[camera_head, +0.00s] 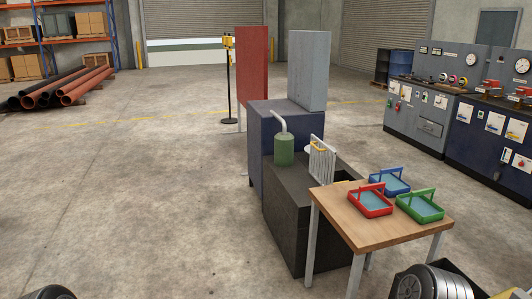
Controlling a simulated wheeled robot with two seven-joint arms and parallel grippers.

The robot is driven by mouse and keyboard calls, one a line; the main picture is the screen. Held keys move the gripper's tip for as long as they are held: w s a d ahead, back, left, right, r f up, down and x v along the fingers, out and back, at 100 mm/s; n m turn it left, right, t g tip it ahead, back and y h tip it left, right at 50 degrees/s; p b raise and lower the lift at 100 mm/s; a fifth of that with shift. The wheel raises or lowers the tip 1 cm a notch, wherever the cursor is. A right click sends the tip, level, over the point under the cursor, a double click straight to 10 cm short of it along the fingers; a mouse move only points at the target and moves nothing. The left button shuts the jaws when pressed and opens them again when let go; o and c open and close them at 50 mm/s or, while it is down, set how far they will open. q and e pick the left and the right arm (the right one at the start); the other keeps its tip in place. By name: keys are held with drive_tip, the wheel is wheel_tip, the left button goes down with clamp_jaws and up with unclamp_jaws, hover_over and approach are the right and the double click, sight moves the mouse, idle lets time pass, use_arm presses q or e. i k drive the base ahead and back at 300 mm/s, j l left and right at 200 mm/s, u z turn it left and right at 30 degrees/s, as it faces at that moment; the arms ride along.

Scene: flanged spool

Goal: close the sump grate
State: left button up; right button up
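The sump grate (322,162) is a pale grey slatted panel. It stands upright, slightly tilted, over the top of a dark box-like sump (294,222), and a yellow piece shows near its upper part. The sump opening is partly hidden behind the grate and the wooden table. Neither gripper's fingertips can be seen. Dark rounded parts at the bottom left and bottom right edges look like parts of my arms, but I cannot make out a gripper in them.
A green cylinder (284,150) with a grey bent pipe stands on the sump, left of the grate. A wooden table (350,218) in front holds red (370,200), blue (390,182) and green (420,206) trays. A blue cabinet (262,140) stands behind. The floor at left is clear.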

sight(314, 149)
drive_tip(key=i+z, duration=0.3)
drive_tip(key=i, duration=0.35)
drive_tip(key=i+j+z, duration=0.15)
drive_tip(key=i+z, duration=0.2)
drive_tip(key=i, duration=0.35)
